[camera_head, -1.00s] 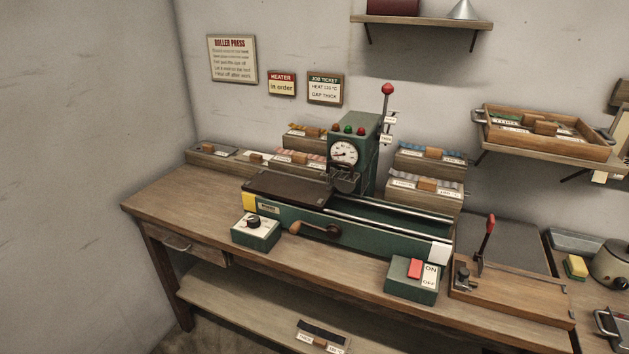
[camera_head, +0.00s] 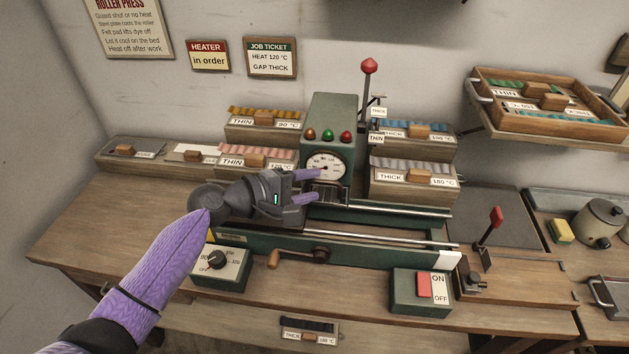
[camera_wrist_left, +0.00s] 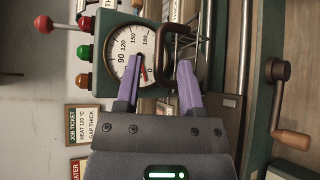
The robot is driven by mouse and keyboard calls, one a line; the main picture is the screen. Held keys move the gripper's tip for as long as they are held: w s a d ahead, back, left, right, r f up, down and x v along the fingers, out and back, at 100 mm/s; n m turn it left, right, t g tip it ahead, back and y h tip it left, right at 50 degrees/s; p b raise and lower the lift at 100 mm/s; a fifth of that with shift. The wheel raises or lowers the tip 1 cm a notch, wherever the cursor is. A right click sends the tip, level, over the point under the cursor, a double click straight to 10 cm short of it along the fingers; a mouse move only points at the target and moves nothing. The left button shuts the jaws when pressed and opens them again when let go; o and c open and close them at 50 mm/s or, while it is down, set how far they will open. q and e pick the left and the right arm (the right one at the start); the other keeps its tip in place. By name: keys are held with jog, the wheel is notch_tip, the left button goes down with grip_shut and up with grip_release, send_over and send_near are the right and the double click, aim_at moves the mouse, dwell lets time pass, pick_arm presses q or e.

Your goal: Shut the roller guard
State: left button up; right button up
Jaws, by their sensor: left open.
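The green roller press (camera_head: 335,125) stands on the wooden bench, with a round gauge on its head. The roller guard (camera_head: 330,196), a dark barred frame with a handle, is just below the gauge. In the left wrist view the guard's dark handle (camera_wrist_left: 176,30) and thin bars show beyond the fingertips. How far the guard is swung I cannot tell. My left gripper (camera_head: 319,185) is open at the guard, its purple fingers pointing at it; the fingertips also show in the left wrist view (camera_wrist_left: 161,68). Contact is unclear. My left arm hides the left part of the press bed.
A dial box (camera_head: 221,266) and an ON/OFF box (camera_head: 405,292) stand in front of the press. A crank (camera_head: 300,256) sticks out from its front. Labelled wooden racks (camera_head: 415,182) stand behind. A red-topped lever (camera_head: 368,85) rises at the head.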

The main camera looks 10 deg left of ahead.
pick_arm(q)
jog(key=shift+x, duration=1)
grip_shut()
